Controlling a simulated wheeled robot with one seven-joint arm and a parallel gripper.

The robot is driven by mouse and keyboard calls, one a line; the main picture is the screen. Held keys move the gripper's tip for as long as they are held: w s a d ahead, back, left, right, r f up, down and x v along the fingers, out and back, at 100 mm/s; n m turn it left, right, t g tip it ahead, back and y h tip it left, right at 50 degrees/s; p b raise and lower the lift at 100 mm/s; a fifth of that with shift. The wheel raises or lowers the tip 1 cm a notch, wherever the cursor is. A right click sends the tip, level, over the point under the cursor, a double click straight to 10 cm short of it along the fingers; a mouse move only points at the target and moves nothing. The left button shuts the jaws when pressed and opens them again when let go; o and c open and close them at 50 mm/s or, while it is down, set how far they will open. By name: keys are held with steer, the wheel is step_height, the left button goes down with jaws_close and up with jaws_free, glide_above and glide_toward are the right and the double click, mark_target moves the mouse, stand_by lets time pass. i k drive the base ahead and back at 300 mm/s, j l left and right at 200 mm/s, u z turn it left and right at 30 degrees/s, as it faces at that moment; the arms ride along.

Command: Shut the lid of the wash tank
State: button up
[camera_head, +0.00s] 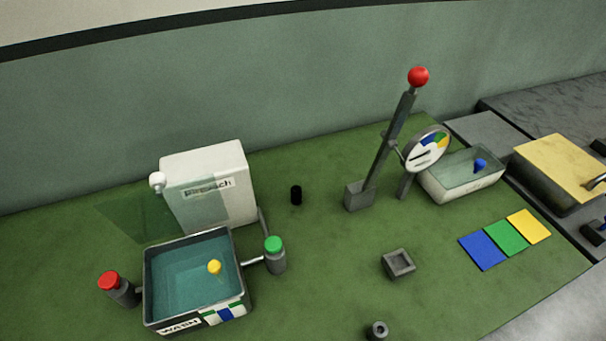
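The wash tank (149,302) stands at the lower left, a dark-rimmed open box with a "WASH" label on its front. It holds blue-green liquid, and a yellow ball (214,267) shows inside it. A see-through greenish panel (135,218) stands raised behind the tank, partly in front of a white box; it looks like the tank's lid, tipped open. My gripper is not in view.
A red-capped post (109,281) and a green-capped post (274,255) flank the tank. The white box (235,172) stands behind it. A red-knobbed lever (391,140), dial (427,150), clear-topped bin (452,190), small square tray (398,264) and yellow-topped box (560,165) lie rightward.

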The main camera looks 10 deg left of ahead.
mark_target(158, 180)
steer(key=j+z, duration=0.45)
steer(key=j, duration=2.9)
steer(key=l+u, duration=0.3)
steer(key=u, duration=0.15)
steer(key=l+u, duration=0.3)
steer(key=u, duration=0.15)
steer(key=k+l+u, duration=0.15)
steer(key=u, duration=0.3)
steer(key=l, duration=0.15)
